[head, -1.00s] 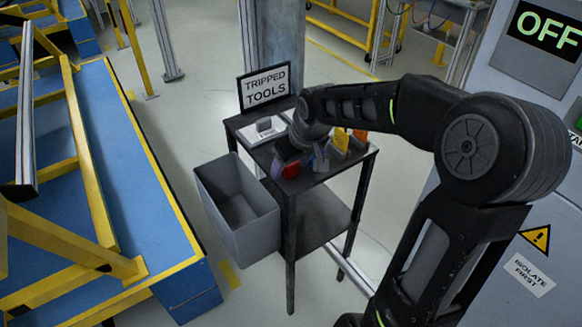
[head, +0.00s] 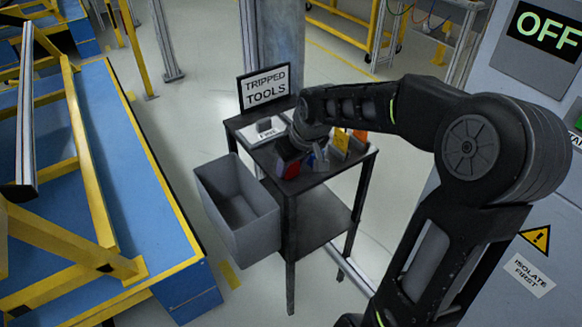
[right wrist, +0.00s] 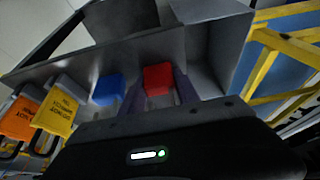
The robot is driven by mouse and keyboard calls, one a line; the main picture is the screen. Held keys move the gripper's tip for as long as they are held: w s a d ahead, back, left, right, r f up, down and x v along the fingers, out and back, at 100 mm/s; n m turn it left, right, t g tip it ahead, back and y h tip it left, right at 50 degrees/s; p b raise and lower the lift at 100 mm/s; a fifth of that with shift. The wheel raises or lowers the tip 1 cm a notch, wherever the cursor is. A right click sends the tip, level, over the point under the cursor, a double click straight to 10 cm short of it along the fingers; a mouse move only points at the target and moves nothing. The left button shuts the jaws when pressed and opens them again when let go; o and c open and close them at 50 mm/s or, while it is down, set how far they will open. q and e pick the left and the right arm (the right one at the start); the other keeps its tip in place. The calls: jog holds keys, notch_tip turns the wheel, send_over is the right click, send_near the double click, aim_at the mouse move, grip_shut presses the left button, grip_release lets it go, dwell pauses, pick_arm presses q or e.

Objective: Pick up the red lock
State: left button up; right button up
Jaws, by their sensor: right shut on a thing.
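The red lock (head: 289,170) sits at the front of the dark tool stand, just below my right gripper in the head view. In the right wrist view the red lock (right wrist: 158,78) is between the two fingers of my right gripper (right wrist: 160,92), which is shut on it. The hand hides part of the lock in the head view, and I cannot tell whether it is clear of the stand top. A blue lock (right wrist: 108,90) is beside it, outside the fingers. My left gripper is not in view.
Yellow tag (right wrist: 57,113) and orange tag (right wrist: 19,118) stand farther along the stand (head: 325,178). A "TRIPPED TOOLS" sign (head: 265,88) stands at its back. A grey open bin (head: 215,180) hangs at its left. A grey panel (head: 535,170) is at the right.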

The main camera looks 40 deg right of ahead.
grip_shut()
jog(key=shift+r, duration=0.15)
notch_tip(320, 180, up, 10)
jog(key=shift+f+p, duration=0.1)
jog(key=shift+p, duration=0.3)
dwell(0.6)
